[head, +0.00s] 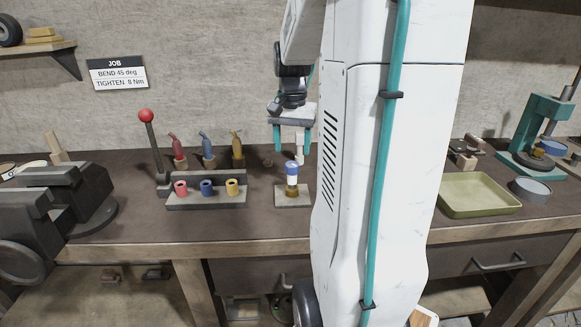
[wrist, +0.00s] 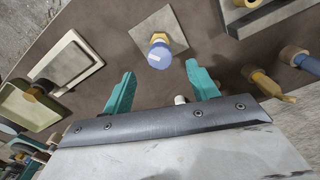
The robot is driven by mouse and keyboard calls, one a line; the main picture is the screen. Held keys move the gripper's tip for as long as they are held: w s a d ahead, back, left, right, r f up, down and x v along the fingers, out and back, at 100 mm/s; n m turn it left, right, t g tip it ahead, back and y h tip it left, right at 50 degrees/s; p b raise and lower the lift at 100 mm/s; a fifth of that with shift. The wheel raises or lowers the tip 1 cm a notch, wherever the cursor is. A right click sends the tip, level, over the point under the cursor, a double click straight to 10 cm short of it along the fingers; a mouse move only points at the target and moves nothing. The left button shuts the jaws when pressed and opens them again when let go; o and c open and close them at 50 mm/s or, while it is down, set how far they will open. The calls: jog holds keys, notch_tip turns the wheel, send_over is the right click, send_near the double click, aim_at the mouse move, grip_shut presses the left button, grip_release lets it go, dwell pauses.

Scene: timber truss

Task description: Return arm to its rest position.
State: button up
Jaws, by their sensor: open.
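My gripper (head: 292,148) has two teal fingers pointing down and spread apart, with nothing held between the tips. In the wrist view the fingers (wrist: 160,75) also show apart. In the head view the gripper is over the workbench, just above a small upright piece with a blue top, white middle and brass-coloured base (head: 292,180). That piece stands on a square grey plate (head: 281,202). In the wrist view its blue top (wrist: 159,57) lies ahead of the fingertips, apart from them. My white arm column hides part of the bench in the head view.
A rack with red, blue and yellow rings (head: 207,199) and a red-knobbed lever (head: 147,117) stand left. Several coloured-handled tools (head: 207,147) stand behind. A dark vise (head: 80,200) is far left. A green tray (head: 480,212) and teal press (head: 537,125) are right.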

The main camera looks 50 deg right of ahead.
jog(key=shift+r, duration=0.4)
jog(key=s+a+n, duration=0.4)
jog(key=a, duration=0.6)
jog(key=s+a+r+n+t, duration=0.1)
jog(key=s+a+n, duration=0.3)
jog(key=a, duration=0.6)
jog(key=s+a+n, duration=0.4)
jog(key=a+n, duration=0.1)
jog(key=a, duration=0.5)
jog(key=shift+s+a+r, duration=0.2)
jog(key=shift+s+r, duration=0.1)
